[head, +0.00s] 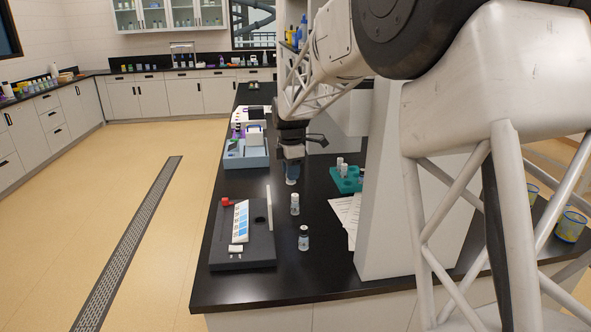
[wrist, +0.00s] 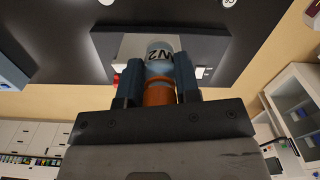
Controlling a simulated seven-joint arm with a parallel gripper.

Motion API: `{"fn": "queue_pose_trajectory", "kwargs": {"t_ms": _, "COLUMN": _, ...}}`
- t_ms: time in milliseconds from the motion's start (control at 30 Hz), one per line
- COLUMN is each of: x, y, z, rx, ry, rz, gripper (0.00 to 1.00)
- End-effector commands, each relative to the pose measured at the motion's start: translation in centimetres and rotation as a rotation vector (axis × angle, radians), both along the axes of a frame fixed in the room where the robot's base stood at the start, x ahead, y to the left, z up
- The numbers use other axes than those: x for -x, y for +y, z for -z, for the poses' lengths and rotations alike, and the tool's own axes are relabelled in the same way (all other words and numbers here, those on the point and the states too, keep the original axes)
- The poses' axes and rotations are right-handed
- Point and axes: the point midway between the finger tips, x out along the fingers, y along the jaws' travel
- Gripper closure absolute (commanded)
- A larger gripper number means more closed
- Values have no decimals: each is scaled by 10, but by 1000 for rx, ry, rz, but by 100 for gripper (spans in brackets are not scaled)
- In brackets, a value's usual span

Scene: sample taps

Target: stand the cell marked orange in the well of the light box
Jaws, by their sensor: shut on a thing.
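My gripper (head: 291,158) is over the black bench, behind the light box and to its right. Its fingers are shut on a cell (wrist: 160,92) with an orange band between the fingers and a pale, marked part beyond them. In the head view the lower part of this held cell (head: 291,181) shows under the fingers. The dark grey light box (head: 226,256) lies at the front left of the bench. It has a blue colour chart (head: 241,222), a red part (head: 226,201) and a dark round opening, apparently the well (head: 260,219).
Two other capped cells stand right of the light box, one farther back (head: 295,204) and one nearer (head: 303,238). A teal rack (head: 346,183) and white papers (head: 347,212) lie farther right. A light blue tray (head: 246,158) stands behind the light box.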

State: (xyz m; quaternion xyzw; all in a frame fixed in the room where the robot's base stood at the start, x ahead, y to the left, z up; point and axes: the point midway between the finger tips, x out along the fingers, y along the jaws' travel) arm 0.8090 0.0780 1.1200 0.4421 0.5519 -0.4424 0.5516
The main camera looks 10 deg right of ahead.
Motion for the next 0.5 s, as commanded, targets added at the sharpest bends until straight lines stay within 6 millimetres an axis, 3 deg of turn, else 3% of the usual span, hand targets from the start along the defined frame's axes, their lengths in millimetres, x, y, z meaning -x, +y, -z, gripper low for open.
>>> {"fn": "queue_pose_trajectory", "kwargs": {"t_ms": 300, "x": -12, "y": 60, "z": 23, "rx": 0, "ry": 0, "rz": 52, "gripper": 85}}
{"fn": "queue_pose_trajectory", "kwargs": {"t_ms": 500, "x": -15, "y": 88, "z": 33, "rx": 0, "ry": 0, "rz": 82, "gripper": 85}}
